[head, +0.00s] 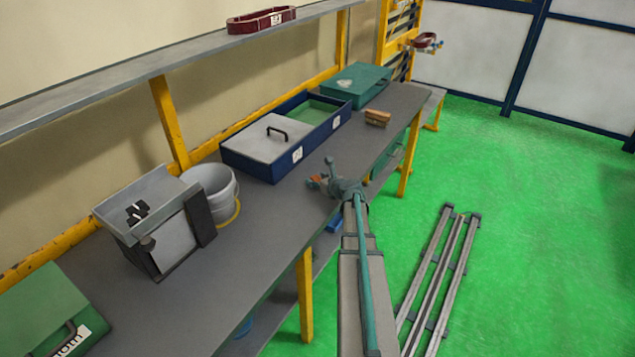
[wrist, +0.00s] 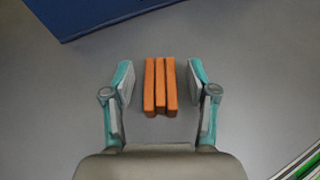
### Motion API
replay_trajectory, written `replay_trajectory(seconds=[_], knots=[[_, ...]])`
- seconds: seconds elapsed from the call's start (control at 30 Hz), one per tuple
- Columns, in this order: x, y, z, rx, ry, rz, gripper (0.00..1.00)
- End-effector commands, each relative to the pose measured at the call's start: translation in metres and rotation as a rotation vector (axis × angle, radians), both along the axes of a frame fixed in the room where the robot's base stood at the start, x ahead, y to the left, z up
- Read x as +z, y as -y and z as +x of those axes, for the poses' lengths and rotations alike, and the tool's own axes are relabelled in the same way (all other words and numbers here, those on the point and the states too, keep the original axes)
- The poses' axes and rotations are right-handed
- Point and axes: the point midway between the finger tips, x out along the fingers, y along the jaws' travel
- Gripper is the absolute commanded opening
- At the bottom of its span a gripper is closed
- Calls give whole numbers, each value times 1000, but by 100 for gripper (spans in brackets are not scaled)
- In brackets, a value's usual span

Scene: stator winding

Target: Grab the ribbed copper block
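The ribbed copper block (wrist: 160,88) shows in the wrist view as orange bars side by side with narrow gaps between them. It is on the grey bench top. My gripper (wrist: 160,76) is open, with one teal-and-grey finger on each side of the block and a visible gap to both. In the head view my gripper (head: 319,183) is low over the bench near its front edge, and a small orange patch shows by its fingers. Whether the fingers reach down beside the block is hard to tell.
A blue box (head: 262,172) with a grey lid stands behind my gripper; its side shows in the wrist view (wrist: 85,14). A tan-brown block (head: 377,117) lies farther along the bench, by a teal case (head: 357,84). A white bucket (head: 212,190) stands left.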

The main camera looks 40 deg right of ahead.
Motion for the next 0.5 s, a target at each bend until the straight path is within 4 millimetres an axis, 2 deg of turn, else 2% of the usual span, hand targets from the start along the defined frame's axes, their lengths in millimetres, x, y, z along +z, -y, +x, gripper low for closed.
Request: replay_trajectory(seconds=[0.03,0.3,0.5], knots=[[0,0,0,0,0,0,45],[0,0,0,0,0,0,0],[1,0,0,0,1,0,0]])
